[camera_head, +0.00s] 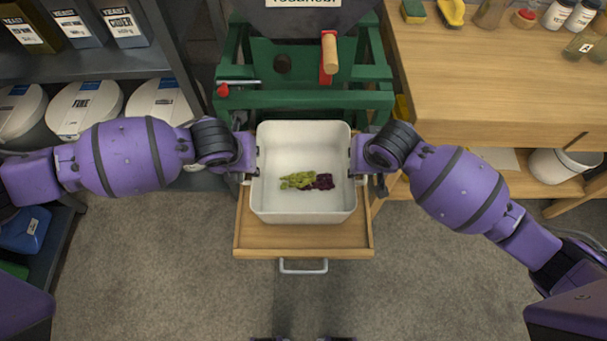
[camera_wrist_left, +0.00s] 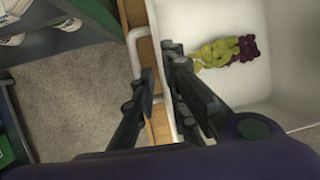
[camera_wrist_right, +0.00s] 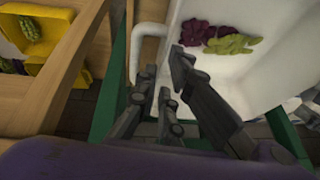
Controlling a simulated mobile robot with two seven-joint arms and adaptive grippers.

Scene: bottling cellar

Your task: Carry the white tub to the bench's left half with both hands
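The white tub (camera_head: 303,208) is in the middle of the head view, over a wooden pull-out board, with green and dark purple grapes (camera_head: 305,181) inside. My left gripper (camera_head: 254,164) is at the tub's left wall. In the left wrist view its fingers (camera_wrist_left: 160,66) stand apart, one outside the rim and one over the inside, with a pale side handle (camera_wrist_left: 134,50) close by. My right gripper (camera_head: 356,166) is at the right wall. In the right wrist view its fingers (camera_wrist_right: 163,68) likewise straddle the rim beside the handle (camera_wrist_right: 135,45). The tub's underside is hidden.
The board (camera_head: 305,238) juts out before a green press frame (camera_head: 300,101). A wooden bench (camera_head: 480,75) stands at the right, with bottles and a sponge (camera_head: 413,11) at its back edge; its front left part is clear. Shelves (camera_head: 100,66) stand at the left.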

